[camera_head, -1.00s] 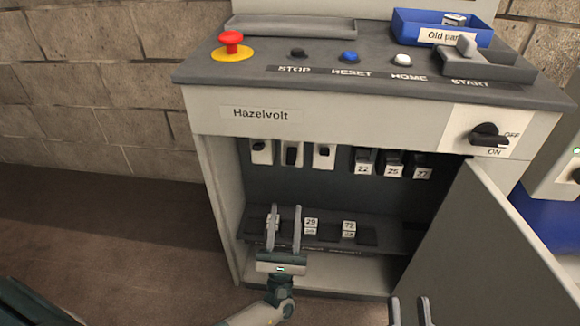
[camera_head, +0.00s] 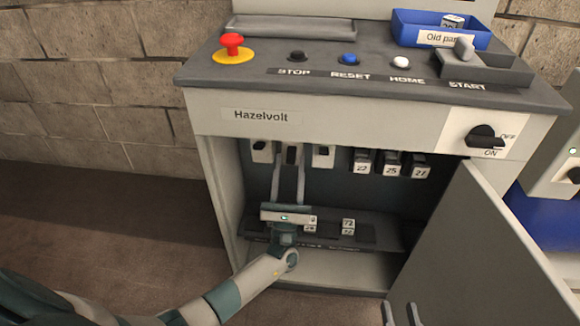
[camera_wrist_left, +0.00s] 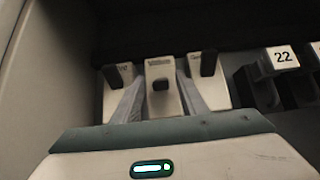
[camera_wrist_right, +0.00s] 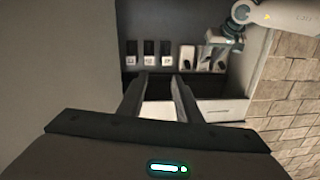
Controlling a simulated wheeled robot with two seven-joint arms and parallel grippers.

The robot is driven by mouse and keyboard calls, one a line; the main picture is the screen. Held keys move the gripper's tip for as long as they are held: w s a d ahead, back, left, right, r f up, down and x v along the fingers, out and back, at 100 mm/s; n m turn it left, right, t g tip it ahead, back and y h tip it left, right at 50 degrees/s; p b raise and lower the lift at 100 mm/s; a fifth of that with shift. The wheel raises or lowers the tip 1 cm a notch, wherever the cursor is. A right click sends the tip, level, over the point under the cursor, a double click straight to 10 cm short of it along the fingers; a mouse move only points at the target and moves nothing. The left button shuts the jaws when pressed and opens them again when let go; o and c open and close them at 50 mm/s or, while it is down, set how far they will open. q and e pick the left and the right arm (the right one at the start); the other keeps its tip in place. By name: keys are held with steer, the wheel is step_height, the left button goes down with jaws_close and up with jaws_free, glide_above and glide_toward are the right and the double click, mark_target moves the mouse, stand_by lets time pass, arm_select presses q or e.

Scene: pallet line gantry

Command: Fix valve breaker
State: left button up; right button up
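Three white breakers with black toggles hang in the cabinet's upper left: left (camera_wrist_left: 117,88), middle (camera_wrist_left: 161,68) and right (camera_wrist_left: 207,70). The middle breaker's toggle sits lower than the other two. Its small label is too blurred to read surely. My left gripper (camera_head: 289,160) is open, its fingers reaching up on either side of the middle breaker in the left wrist view; I cannot tell whether they touch it. My right gripper (camera_head: 402,308) is open and empty at the bottom of the head view, outside the cabinet near its open door (camera_head: 490,250).
Black numbered modules (camera_head: 391,164) hang right of the breakers; more numbered blocks (camera_head: 348,226) sit on the lower shelf. The cabinet top has a red button (camera_head: 231,42), smaller buttons and a blue bin (camera_head: 405,30). A rotary ON/OFF switch (camera_head: 484,137) is on the front.

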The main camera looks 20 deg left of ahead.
arm_select(q)
jaws_close()
